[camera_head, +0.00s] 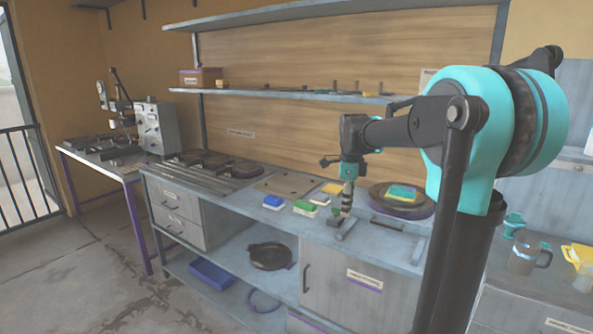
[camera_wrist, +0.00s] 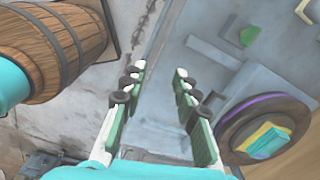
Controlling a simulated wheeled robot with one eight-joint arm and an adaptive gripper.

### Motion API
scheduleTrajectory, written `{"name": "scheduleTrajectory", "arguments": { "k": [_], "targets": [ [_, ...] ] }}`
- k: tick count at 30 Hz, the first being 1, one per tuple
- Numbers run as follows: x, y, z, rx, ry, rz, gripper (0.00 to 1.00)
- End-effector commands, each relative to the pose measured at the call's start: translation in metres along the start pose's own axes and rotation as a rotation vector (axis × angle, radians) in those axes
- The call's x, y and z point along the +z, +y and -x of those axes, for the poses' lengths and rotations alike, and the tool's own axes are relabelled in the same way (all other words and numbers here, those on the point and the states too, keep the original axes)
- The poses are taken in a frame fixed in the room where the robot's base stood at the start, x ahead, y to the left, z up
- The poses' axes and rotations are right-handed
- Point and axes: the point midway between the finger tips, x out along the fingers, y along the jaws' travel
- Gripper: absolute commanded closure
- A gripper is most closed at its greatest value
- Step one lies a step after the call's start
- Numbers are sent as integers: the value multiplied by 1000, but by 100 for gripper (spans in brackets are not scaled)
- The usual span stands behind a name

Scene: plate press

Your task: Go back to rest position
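My gripper (camera_head: 346,208) points down over the front of the grey workbench (camera_head: 235,200) in the head view. In the wrist view my gripper (camera_wrist: 160,70) is open, with its two fingers apart and nothing visible between them. A dark round plate (camera_head: 424,211) with a teal and yellow block (camera_head: 403,192) on it lies on the bench to the right. In the wrist view the round plate (camera_wrist: 234,140) with a purple ring and the block (camera_wrist: 265,142) is right of the fingers. A lever press (camera_head: 150,128) stands on the far left table.
Blue (camera_head: 273,201) and green-and-white (camera_head: 304,208) blocks lie left of my gripper. Several dark round plates (camera_head: 205,160) sit farther left on the bench. A shelf (camera_head: 290,95) runs along the wall behind. Mugs (camera_head: 528,256) stand at the right. The floor at front left is clear.

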Motion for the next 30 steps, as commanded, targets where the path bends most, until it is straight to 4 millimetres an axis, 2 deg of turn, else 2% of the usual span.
{"name": "scheduleTrajectory", "arguments": {
  "k": [5, 11, 24, 30],
  "targets": [
    [-11, 16, -18, -28, -10, 172, 70],
    [-30, 46, -50, -80, -15, 471, 70],
    [-90, 156, -151, -258, 93, 1448, 70],
    [-110, 198, -184, -304, 177, 1778, 70]
  ]
}}
